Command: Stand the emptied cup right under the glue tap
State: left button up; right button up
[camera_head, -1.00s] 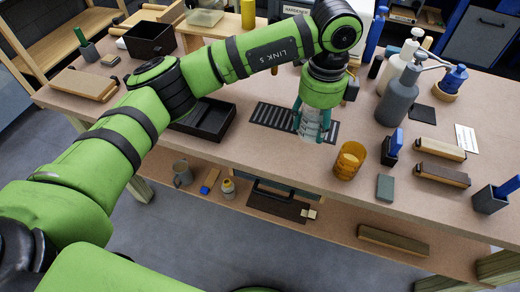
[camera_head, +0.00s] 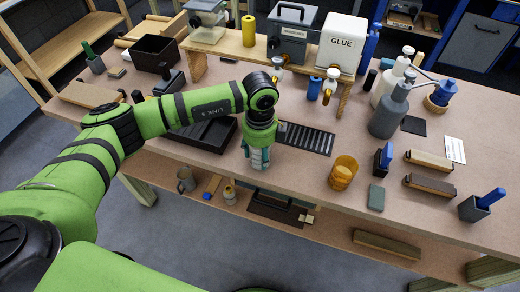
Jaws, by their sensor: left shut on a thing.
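My left gripper (camera_head: 258,160) points down and is shut on a pale, clear-looking cup (camera_head: 257,155), mostly hidden between the fingers. The cup is near the left end of the dark slotted grate (camera_head: 305,138), and I cannot tell whether it touches the table. Its inside is hidden from this view. The white glue tank (camera_head: 342,45), marked GLUE, stands on a wooden riser at the back, with its glue tap (camera_head: 330,84) on the front. The gripper and cup are in front and to the left of that tap, well apart from it. My right gripper is not in view.
A grey hardener tank (camera_head: 290,35) stands left of the glue tank. A blue container (camera_head: 314,89) is beside the glue tap. An amber cup (camera_head: 343,173), a grey pump bottle (camera_head: 389,112) and a black tray (camera_head: 208,135) stand around. Table in front of the grate is clear.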

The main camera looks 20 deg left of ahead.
pick_arm(q)
jog(key=shift+f, duration=0.4)
jog(key=shift+f, duration=0.15)
jog(key=o, duration=1)
